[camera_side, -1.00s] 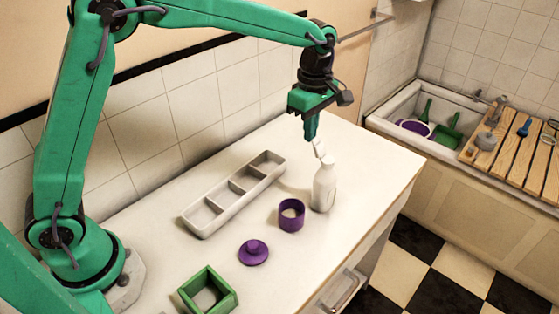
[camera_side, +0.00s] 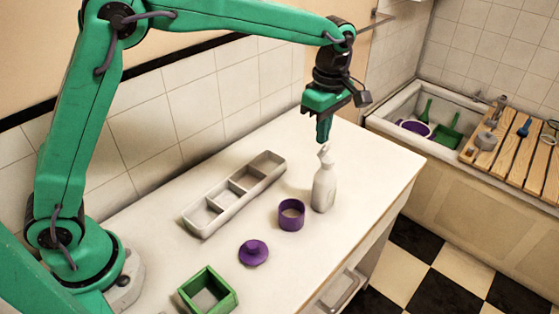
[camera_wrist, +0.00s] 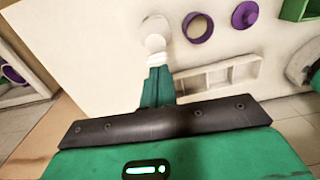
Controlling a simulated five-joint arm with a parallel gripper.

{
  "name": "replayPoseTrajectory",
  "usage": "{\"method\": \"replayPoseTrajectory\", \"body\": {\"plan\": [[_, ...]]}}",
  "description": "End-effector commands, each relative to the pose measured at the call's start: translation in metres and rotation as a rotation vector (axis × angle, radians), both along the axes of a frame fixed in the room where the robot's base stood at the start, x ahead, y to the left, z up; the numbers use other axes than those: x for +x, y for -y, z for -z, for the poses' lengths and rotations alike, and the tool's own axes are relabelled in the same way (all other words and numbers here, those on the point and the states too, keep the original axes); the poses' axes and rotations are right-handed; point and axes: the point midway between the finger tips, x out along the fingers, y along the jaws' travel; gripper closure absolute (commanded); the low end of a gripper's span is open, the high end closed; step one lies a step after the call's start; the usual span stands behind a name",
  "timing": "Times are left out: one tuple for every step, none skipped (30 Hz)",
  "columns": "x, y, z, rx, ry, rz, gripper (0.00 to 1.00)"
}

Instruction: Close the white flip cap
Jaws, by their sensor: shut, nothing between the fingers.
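The white bottle (camera_side: 324,190) stands upright near the right end of the white counter. Its white flip cap (camera_side: 325,153) shows as a small raised piece on top, close to upright; I cannot tell its exact angle. My gripper (camera_side: 323,140) is shut and empty, pointing down just above the cap; whether it touches the cap is unclear. In the wrist view the shut fingers (camera_wrist: 158,72) end right beside the white cap (camera_wrist: 157,58), with the bottle (camera_wrist: 155,30) beyond it.
A purple ring-shaped cup (camera_side: 291,214) stands close left of the bottle. A purple lid (camera_side: 253,253), a green square box (camera_side: 231,297) and a light compartment tray (camera_side: 196,226) lie further left. The counter right of the bottle is clear. A basin (camera_side: 385,125) stands beyond.

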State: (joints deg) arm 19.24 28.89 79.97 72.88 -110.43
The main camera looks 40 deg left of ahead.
Motion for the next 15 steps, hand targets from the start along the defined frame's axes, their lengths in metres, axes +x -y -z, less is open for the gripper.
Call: {"method": "replayPoseTrajectory", "body": {"plan": [[0.000,0.004,0.000,0.000,0.000,0.002,1.00],[0.000,0.006,0.000,0.000,0.001,0.002,1.00],[0.000,0.009,0.000,0.000,0.000,0.003,1.00],[0.000,0.011,0.000,0.001,0.000,0.003,1.00],[0.000,0.013,0.000,0.001,0.000,0.003,1.00],[0.000,0.015,0.000,0.001,-0.001,0.002,1.00],[0.000,0.017,0.001,0.001,-0.001,0.002,1.00],[0.000,0.019,0.001,0.002,-0.001,0.001,1.00],[0.001,0.021,0.002,0.002,-0.002,0.002,1.00],[0.001,0.023,0.002,0.002,-0.002,0.002,1.00],[0.001,0.025,0.003,0.002,-0.002,0.003,1.00],[0.000,0.028,0.003,0.003,-0.002,0.003,1.00],[0.001,0.029,0.004,0.003,-0.003,0.003,1.00],[0.001,0.031,0.005,0.003,-0.003,0.002,1.00],[0.001,0.033,0.005,0.003,-0.003,0.001,1.00]]}}
